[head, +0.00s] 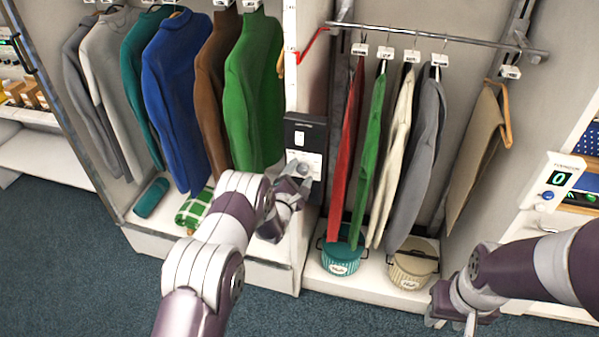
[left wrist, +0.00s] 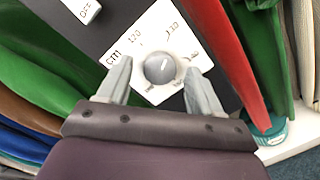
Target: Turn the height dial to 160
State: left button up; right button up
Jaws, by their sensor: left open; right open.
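A small light mark shows on the knob's right side. The plate is on a black panel (head: 318,124), where a white switch (left wrist: 86,9) marked OFF also sits. My left gripper (head: 293,183) is at the panel, open, and its fingers (left wrist: 158,72) stand on both sides of the dial, with gaps visible. My right gripper (head: 455,315) is open and empty, low at the right, away from the panel.
Hanging sweaters (head: 172,90) fill the left bay and thin garments (head: 415,150) the right bay, close beside the panel. Teal (head: 341,257) and cream (head: 411,268) pots stand below. A white box showing 0 (head: 553,181) is at the right. Carpet is open in front.

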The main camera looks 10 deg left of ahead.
pick_arm(q)
jog(key=shift+w, duration=0.2)
jog(key=c, duration=1.1)
jog(key=shift+o, duration=0.2)
jog(key=shift+f, duration=0.1)
